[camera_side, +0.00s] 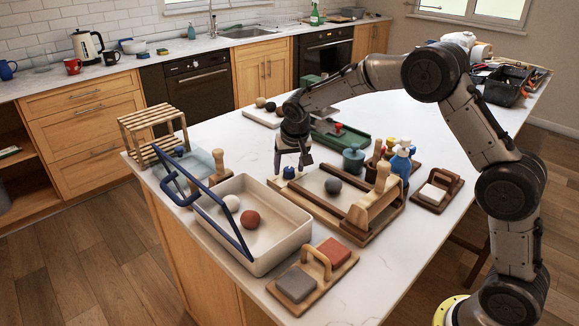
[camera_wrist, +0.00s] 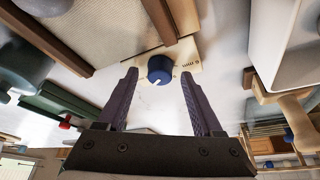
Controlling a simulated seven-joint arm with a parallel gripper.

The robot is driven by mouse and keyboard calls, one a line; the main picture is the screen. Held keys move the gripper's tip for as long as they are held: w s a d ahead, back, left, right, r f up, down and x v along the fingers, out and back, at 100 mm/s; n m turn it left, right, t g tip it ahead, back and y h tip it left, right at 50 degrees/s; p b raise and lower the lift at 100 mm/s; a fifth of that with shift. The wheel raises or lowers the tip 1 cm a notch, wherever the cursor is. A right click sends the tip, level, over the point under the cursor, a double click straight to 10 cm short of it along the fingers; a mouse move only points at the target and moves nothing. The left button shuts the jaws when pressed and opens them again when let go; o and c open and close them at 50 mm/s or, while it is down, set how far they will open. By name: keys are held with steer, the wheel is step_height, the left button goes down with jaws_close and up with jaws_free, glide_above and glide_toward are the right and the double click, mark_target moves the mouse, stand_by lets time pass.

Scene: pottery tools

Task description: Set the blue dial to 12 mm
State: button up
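The blue dial (camera_wrist: 160,69) sits on a pale wooden scale plate (camera_wrist: 188,55) in the wrist view. A white pointer mark shows on the dial's face. One printed label with "mm" is on the plate to the dial's right; I cannot read the other marks surely. In the side view the small blue dial (camera_side: 289,172) is at the left end of the wooden tray frame. My gripper (camera_side: 293,170) is just above and beside it. In the wrist view my gripper (camera_wrist: 160,85) is open, its two dark fingers apart on either side of the dial, nothing between them in contact.
A wooden frame with a rolling pin (camera_side: 372,200) stands right of the dial. A cream tray (camera_side: 283,262) with two balls and a blue-handled tool is in front. A green tray (camera_side: 340,138) is behind. Small bare patches of counter (camera_side: 240,128) lie between them.

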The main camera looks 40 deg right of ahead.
stand_by(0.3)
steer(key=v, duration=1.3)
steer(key=shift+r, duration=0.4)
steer(key=shift+s, duration=0.1)
steer(key=s+r+t, duration=0.2)
steer(key=s+r, duration=0.8)
steer(key=s, duration=0.5)
steer(key=s+f+n+y, duration=0.1)
steer(key=s+f+n, duration=0.2)
steer(key=s, duration=0.6)
steer(key=s+a+f+n+y, duration=0.1)
steer(key=s+f+n, duration=0.2)
steer(key=s+f, duration=0.5)
steer(key=shift+s+a, duration=0.3)
steer(key=shift+s, duration=0.7)
